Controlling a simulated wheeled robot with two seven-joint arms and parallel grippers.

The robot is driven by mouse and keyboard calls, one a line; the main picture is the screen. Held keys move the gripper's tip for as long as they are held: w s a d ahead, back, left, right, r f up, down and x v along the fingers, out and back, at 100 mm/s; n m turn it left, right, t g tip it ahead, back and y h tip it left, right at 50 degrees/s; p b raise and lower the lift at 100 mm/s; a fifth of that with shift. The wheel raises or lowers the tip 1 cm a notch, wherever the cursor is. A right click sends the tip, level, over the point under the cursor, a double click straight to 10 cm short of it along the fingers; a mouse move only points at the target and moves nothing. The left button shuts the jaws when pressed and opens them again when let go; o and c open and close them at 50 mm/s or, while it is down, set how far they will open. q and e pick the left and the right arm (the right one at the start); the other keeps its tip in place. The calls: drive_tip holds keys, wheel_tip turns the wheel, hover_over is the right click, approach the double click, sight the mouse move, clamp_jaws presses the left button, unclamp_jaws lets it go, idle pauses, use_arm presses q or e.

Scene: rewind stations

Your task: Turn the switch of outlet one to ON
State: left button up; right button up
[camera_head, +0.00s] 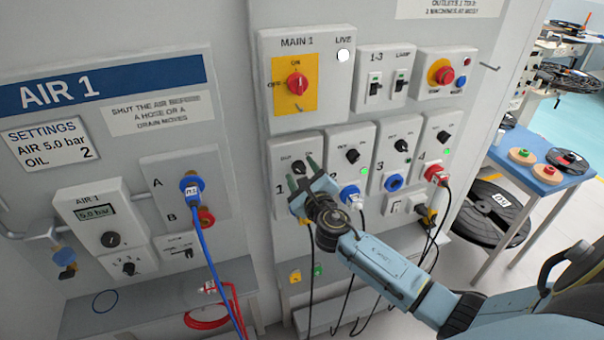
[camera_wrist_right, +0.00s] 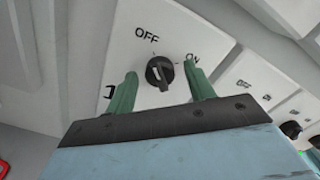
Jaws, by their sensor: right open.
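The outlet one panel (camera_head: 283,208) is the leftmost white outlet panel in the row below MAIN 1. Its black rotary switch (camera_wrist_right: 160,72) shows in the right wrist view, between the labels OFF and ON. A pale mark is on the left part of the knob; I cannot tell exactly where it points. My right gripper (camera_head: 305,172) is in front of this panel. In the right wrist view, its green fingers (camera_wrist_right: 160,88) are open, one on each side of the knob, with visible gaps. I see no contact. My left gripper is not in view.
The MAIN 1 switch (camera_head: 297,84) is above. Several outlets with plugs, including a blue plug (camera_head: 350,195) and a red plug (camera_head: 436,174), are to the right, with hanging cables. The AIR 1 panel (camera_head: 105,82) is left. A blue table (camera_head: 540,180) stands at the right.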

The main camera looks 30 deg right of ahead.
drive_tip(key=c, duration=1)
drive_tip(key=shift+m, duration=0.4)
drive_tip(key=m, duration=0.4)
drive_tip(key=shift+f, duration=0.1)
drive_tip(key=m+b, duration=0.1)
drive_tip(key=m, duration=0.8)
drive_tip(key=shift+b, duration=0.35)
drive_tip(key=shift+m+b, duration=0.3)
drive_tip(key=shift+m, duration=1.7)
